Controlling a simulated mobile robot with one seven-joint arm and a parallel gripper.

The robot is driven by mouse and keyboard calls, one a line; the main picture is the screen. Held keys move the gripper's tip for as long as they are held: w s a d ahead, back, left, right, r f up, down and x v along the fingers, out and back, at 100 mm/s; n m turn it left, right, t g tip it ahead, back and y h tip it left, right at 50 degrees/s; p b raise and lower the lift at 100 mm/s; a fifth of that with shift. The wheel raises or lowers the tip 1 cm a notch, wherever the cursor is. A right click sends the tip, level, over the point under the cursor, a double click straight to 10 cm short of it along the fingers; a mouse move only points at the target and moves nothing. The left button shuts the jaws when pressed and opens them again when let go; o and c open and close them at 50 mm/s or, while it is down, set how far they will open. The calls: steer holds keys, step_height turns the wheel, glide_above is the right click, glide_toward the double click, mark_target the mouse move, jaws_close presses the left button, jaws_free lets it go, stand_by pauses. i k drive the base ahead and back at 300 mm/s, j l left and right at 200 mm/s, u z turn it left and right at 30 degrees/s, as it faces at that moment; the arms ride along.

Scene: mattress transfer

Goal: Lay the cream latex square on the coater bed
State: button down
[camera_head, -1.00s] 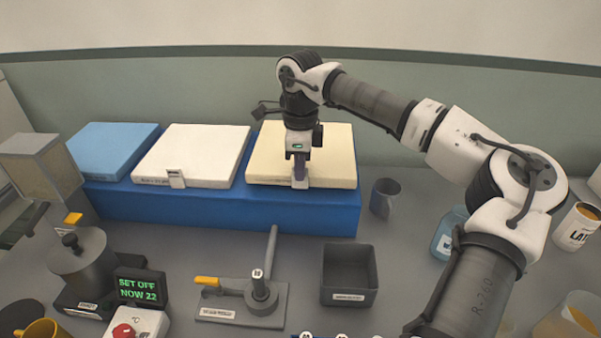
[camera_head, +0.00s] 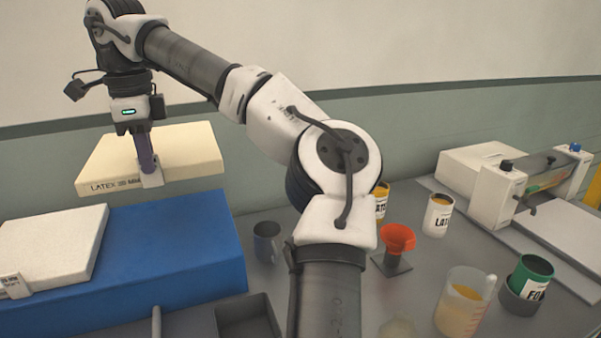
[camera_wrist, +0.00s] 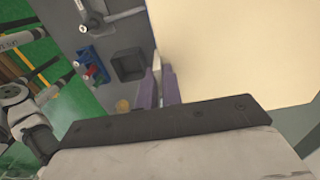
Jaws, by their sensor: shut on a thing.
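The cream latex square (camera_head: 160,155), marked "LATEX" on its front edge, hangs above the right part of the blue block, clear of it and nearly level. My gripper (camera_head: 151,172) is shut on its front edge. In the wrist view the square (camera_wrist: 240,45) fills the upper right, with my purple-grey fingers (camera_wrist: 160,88) at its edge. A coater with a white frame and roller stands at the far right. Its flat pale bed (camera_head: 575,232) looks bare and is cut off by the picture edge.
The blue block (camera_head: 190,245) still carries a white square (camera_head: 50,245) at left. Between block and coater stand a grey mug (camera_head: 267,242), an orange funnel (camera_head: 397,238), labelled cans (camera_head: 438,215), a beaker (camera_head: 463,305) and a green can (camera_head: 532,272). A dark bin (camera_head: 248,318) is in front.

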mark_target(578, 231)
steer(key=l+z, duration=0.15)
steer(key=z, duration=0.15)
steer(key=l+z, duration=0.15)
steer(key=z, duration=0.15)
steer(key=i+l+z, duration=0.2)
steer(key=l, duration=0.2)
steer(key=i+l+z, duration=0.2)
steer(key=l, duration=0.15)
steer(key=i+l, duration=0.15)
steer(key=l, duration=0.25)
steer(key=i+l+z, duration=0.1)
steer(key=l, duration=0.3)
steer(key=i+l, duration=0.45)
steer(key=l, duration=0.3)
steer(key=i+l+z, duration=0.1)
steer(key=l, duration=0.25)
steer(key=i, duration=0.05)
